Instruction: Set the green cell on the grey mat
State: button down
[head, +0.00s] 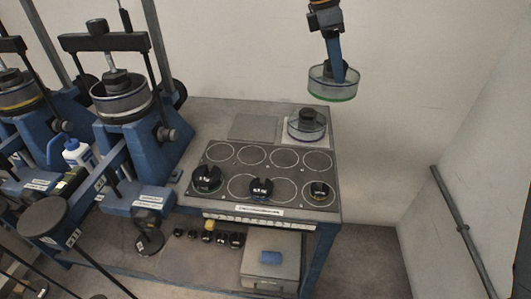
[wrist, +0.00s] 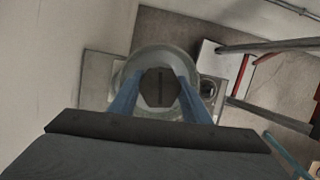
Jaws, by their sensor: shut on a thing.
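The green cell (head: 328,92) is a clear round dish with a green ring at its base and a dark knob on top. My gripper (head: 339,74) is shut on its knob and holds it in the air at the back right, in front of the wall and above the bench level. In the wrist view the cell's clear rim (wrist: 160,52) shows around the dark knob, with my blue fingers on either side. The grey mat (head: 254,127) lies bare on the back of the bench, left of and below the held cell.
A similar cell with a blue ring (head: 306,129) stands on a white mat (head: 318,143), right of the grey mat. A dark plate with ringed circles (head: 245,156) and several black knobs lies in front. Blue lever frames (head: 172,135) stand at the left.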

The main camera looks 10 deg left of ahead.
jog(key=s+a+f+n, duration=0.4)
jog(key=s+a+f, duration=0.55)
jog(key=s, duration=0.25)
jog(key=p, duration=0.1)
send_over(286, 173)
notch_tip(286, 173, down, 6)
jog(key=r, duration=0.1)
jog(key=shift+t+y, duration=0.3)
jog(key=shift+t, duration=0.1)
jog(key=shift+f+p, duration=0.5)
jog(key=shift+f, duration=2.2)
jog(key=shift+f, duration=0.1)
jog(key=c, duration=1)
grip_release()
jog(key=b+v, duration=0.2)
jog(key=v, duration=1)
